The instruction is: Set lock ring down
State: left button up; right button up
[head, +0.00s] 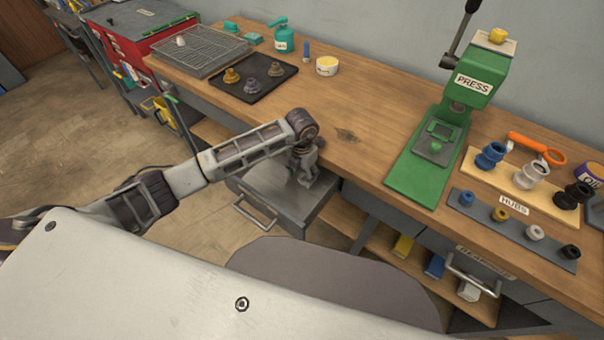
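My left gripper (306,171) points down over the open grey drawer (273,190) below the bench's front edge. Its fingers are small and dark in the head view, and I cannot tell whether they are open or shut, or whether anything is between them. I cannot make out a lock ring for certain. A black tray (238,90) on the bench holds a brass-coloured part (232,76) and grey parts (276,69). My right gripper is not in view.
The green press (433,150) stands on the wooden bench (350,110), right of centre. Hubs stand on a light board (512,187), with small rings on a grey strip (516,225) in front. A wire rack (200,50) is at the left. The bench's middle is clear.

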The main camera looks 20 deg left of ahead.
pick_arm(q)
jog(key=shift+s+a+f, duration=0.1)
jog(key=shift+s+f, duration=0.35)
jog(key=shift+f, duration=0.15)
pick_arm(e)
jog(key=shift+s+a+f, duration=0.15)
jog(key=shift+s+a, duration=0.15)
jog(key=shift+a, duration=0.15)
pick_arm(q)
jog(key=shift+w+r+p, duration=0.15)
jog(key=shift+r+p, duration=0.35)
jog(key=shift+r, duration=0.05)
jog(key=r, duration=0.5)
jog(key=shift+w+r, duration=0.1)
jog(key=shift+w, duration=0.1)
notch_tip(320, 180, up, 6)
send_over(302, 183)
jog(key=shift+w+a+r, duration=0.1)
jog(key=shift+w+r, duration=0.2)
jog(key=shift+r, duration=0.4)
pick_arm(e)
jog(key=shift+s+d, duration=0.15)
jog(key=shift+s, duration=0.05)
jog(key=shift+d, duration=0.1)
